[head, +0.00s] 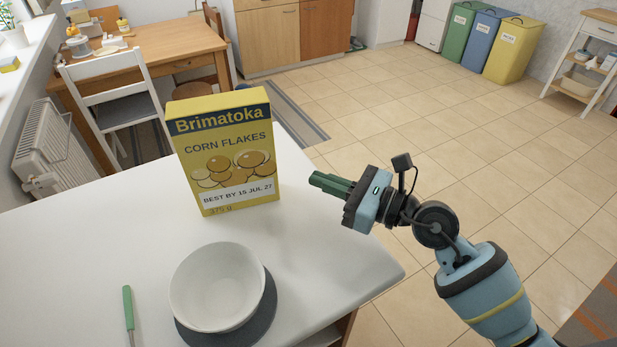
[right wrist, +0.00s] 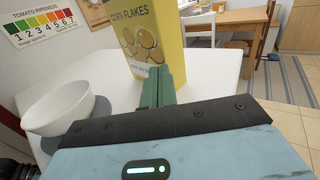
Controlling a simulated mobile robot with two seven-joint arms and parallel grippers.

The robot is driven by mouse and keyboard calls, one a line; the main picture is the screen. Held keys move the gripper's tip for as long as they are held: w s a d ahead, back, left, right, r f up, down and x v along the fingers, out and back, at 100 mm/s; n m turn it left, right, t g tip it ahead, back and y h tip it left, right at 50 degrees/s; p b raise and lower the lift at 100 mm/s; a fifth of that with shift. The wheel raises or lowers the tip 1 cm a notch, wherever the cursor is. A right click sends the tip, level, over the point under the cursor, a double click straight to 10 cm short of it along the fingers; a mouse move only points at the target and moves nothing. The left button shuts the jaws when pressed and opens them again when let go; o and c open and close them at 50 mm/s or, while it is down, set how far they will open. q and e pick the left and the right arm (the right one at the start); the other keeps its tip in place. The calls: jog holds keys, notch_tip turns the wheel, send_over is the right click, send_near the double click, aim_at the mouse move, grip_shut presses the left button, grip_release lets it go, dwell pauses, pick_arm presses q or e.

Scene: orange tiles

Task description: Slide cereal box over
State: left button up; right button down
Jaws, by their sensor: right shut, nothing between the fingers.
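A yellow corn flakes box (head: 222,152) with a dark blue band stands upright on the white counter (head: 140,232), near its far edge. It also shows in the right wrist view (right wrist: 150,35), its top cut off, straight ahead of the fingers. My right gripper (head: 318,181) is to the right of the box with its green fingers pointing at it. The fingers are shut and empty, with a gap to the box in the head view. They also show in the right wrist view (right wrist: 163,84), covering the box's lower corner. My left gripper is out of view.
A white bowl (head: 215,285) stands on a dark round mat (head: 262,318) in front of the box. A green-handled utensil (head: 128,306) lies at the left. The counter left of the box is clear. The counter's right edge runs below my right gripper.

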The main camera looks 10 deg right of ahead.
jog(key=b+v, duration=0.1)
jog(key=v, duration=0.5)
jog(key=shift+d, duration=0.45)
jog(key=shift+f, duration=0.15)
